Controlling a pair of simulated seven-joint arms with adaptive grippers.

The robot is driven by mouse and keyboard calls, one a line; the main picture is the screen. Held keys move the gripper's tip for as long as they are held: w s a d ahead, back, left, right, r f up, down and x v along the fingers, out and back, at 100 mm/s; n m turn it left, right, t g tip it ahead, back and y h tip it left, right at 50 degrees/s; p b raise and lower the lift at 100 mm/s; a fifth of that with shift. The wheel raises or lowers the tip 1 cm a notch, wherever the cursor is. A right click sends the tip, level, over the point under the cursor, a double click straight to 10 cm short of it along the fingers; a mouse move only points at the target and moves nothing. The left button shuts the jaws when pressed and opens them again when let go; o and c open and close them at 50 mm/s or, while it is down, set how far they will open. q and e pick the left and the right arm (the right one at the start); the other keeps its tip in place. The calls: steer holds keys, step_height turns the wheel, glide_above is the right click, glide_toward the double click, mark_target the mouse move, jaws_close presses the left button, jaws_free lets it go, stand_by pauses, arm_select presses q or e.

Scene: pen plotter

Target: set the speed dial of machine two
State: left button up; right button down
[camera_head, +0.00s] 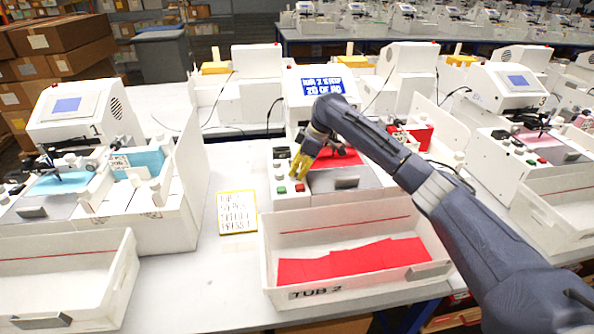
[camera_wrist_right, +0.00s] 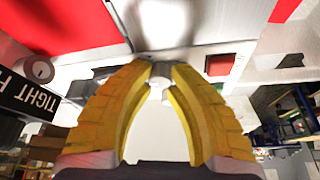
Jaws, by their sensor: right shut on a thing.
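Machine two is the white plotter in the middle of the head view, with a blue screen (camera_head: 328,85) whose text starts with "TUB 2". Its control panel (camera_head: 290,199) carries a green button (camera_head: 281,190) and a red button (camera_head: 299,187); a red button also shows in the right wrist view (camera_wrist_right: 219,65). My right gripper (camera_head: 300,170) reaches down to this panel. In the right wrist view its yellow fingers (camera_wrist_right: 162,68) close around a small pale knob (camera_wrist_right: 159,84), which I take for the speed dial. The dial's marks are hidden. My left gripper is in neither view.
A tub (camera_head: 310,294) labelled "TUB 2" with red sheets stands in front of machine two. A yellow-edged note (camera_head: 237,212) lies left of it. Similar plotters stand at left (camera_head: 75,115) and right (camera_head: 515,90).

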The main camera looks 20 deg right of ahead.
steer(key=n+g, duration=0.1)
steer(key=n, duration=0.3)
steer(key=shift+a+n+g+y, duration=0.1)
steer(key=shift+n+g+y, duration=0.2)
steer(key=shift+n+g, duration=0.1)
steer(key=c, duration=1.5)
jaws_free()
steer(key=shift+o, duration=0.2)
steer(key=shift+m, duration=0.3)
